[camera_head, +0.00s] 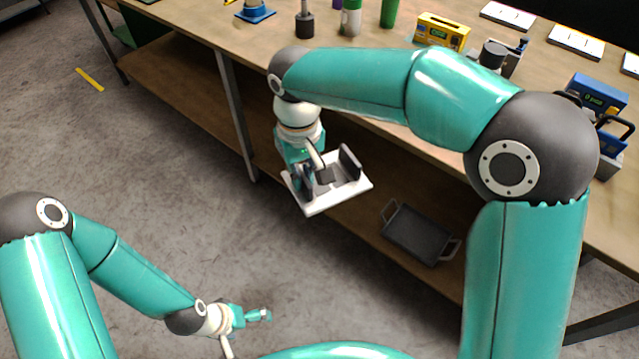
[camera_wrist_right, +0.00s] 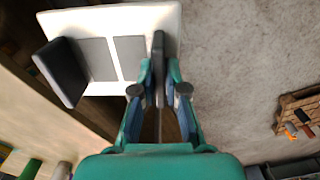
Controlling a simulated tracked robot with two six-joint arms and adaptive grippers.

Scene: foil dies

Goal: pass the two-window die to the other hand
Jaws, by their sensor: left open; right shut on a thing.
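The two-window die (camera_head: 318,205) is a flat white plate with dark upright grips at two opposite sides. It hangs in the air in front of the bench, and its two grey windows show side by side in the right wrist view (camera_wrist_right: 150,16). My right gripper (camera_head: 308,180) is shut on one dark grip, which stands between its fingers in the wrist view (camera_wrist_right: 159,88). The other dark grip is free. My left gripper (camera_head: 262,315) is open and empty, low over the floor at lower left, well apart from the die.
The wooden workbench (camera_head: 215,22) runs along the back and right, with a yellow box (camera_head: 442,31), a blue device (camera_head: 598,93) and white plates on top. A dark tray (camera_head: 420,233) sits on the lower shelf. The floor between my arms is clear.

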